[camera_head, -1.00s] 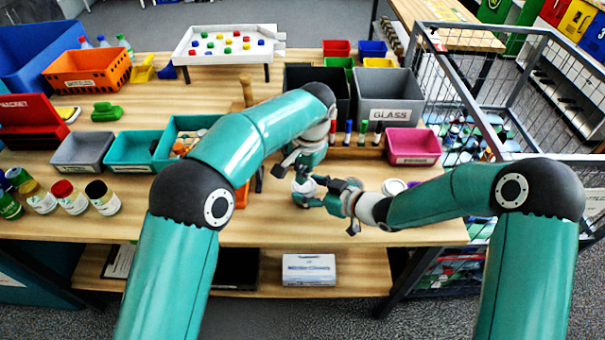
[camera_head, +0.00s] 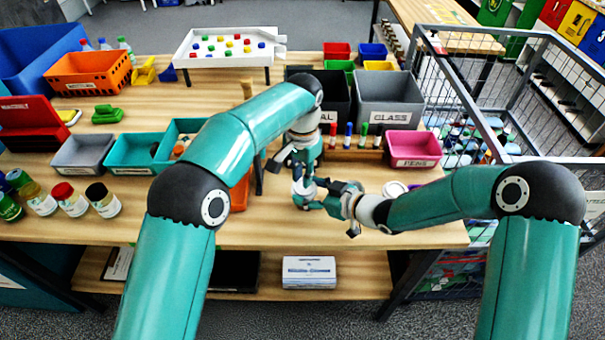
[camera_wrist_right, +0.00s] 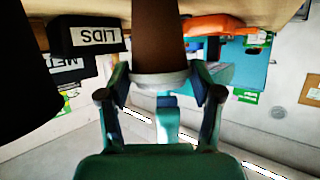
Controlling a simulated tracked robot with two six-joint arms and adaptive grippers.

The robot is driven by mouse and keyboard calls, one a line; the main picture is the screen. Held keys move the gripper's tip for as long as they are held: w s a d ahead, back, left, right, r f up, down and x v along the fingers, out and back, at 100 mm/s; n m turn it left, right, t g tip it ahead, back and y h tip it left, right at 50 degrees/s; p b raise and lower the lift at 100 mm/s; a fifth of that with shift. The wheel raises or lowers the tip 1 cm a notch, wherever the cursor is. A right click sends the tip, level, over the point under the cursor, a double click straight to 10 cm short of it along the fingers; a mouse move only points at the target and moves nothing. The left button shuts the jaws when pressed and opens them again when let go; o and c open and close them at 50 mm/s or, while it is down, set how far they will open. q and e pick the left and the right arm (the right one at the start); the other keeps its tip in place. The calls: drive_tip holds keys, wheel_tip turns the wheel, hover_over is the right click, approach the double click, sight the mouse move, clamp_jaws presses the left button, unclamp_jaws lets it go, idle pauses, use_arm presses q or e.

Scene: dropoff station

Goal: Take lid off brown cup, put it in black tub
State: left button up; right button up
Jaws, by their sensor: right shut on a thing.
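The brown cup (camera_wrist_right: 157,35) is close up in the right wrist view, which is upside down. Its white lid (camera_wrist_right: 160,82) sits at the cup's top end. My right gripper (camera_wrist_right: 160,90) has a finger on each side of the cup near the lid. In the head view my right gripper (camera_head: 318,194) reaches in from the right, and the cup is mostly hidden by the grippers. My left gripper (camera_head: 287,165) is above and beside it, fingers apart. The black tub labelled LIDS (camera_wrist_right: 87,33) shows beside the cup in the right wrist view; in the head view I cannot make it out.
A marker rack (camera_head: 352,153), a pink pens bin (camera_head: 413,163) and a grey glass tub (camera_head: 388,116) stand behind the grippers. A white-lidded item (camera_head: 395,188) is right of the cup. Jars (camera_head: 70,203) stand at left. The front middle of the table (camera_head: 265,225) is clear.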

use_arm(q)
drive_tip(key=shift+r, duration=0.1)
wheel_tip(320, 180, up, 7)
idle(0.7)
drive_tip(key=shift+r, duration=0.1)
use_arm(e)
drive_tip(key=o, duration=1.8)
drive_tip(key=shift+c, duration=0.2)
drive_tip(key=shift+d, duration=0.1)
